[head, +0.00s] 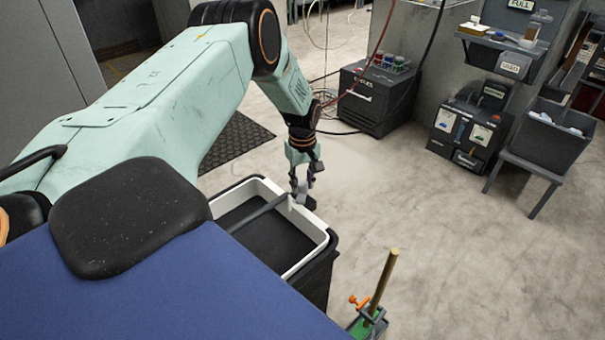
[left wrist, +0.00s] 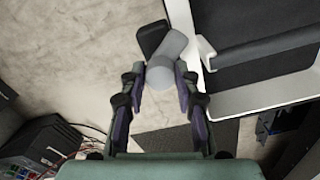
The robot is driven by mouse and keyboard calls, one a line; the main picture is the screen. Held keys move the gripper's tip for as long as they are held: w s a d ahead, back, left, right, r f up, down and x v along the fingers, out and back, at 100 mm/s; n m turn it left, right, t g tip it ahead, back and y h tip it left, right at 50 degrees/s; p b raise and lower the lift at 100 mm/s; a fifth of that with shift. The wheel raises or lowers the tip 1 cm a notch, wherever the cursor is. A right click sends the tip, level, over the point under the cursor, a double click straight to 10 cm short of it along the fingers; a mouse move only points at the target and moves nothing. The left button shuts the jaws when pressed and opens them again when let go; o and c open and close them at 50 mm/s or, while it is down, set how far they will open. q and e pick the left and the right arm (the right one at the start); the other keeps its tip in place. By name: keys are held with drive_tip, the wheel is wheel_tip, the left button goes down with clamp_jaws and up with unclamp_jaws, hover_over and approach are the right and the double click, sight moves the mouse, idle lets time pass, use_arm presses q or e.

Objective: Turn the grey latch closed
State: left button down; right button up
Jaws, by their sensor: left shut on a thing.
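My left gripper (head: 302,181) reaches down at the far corner of a black bin with a white rim (head: 322,236). In the left wrist view, its two fingers (left wrist: 160,92) close from both sides on a light grey rounded piece, the grey latch (left wrist: 166,72). A dark block (left wrist: 152,38) sits just beyond the latch, against the floor background. The latch lies just outside the white rim, which shows at the right of the left wrist view (left wrist: 204,52). In the head view the fingers largely cover the latch. My right gripper is not in view.
A grey bar (head: 262,213) crosses the bin's opening. A green stand with a wooden rod (head: 384,280) is near the bin's front right. A black cabinet (head: 375,98) and a grey tub on a stand (head: 542,138) are farther back.

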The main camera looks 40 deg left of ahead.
sight(302, 183)
use_arm(q)
drive_tip(key=m, duration=0.3)
drive_tip(key=shift+s+f+m, duration=0.15)
drive_tip(key=shift+m, duration=2.05)
drive_tip(key=c, duration=1)
unclamp_jaws()
wheel_tip(302, 183, up, 12)
drive_tip(key=shift+r, duration=0.1)
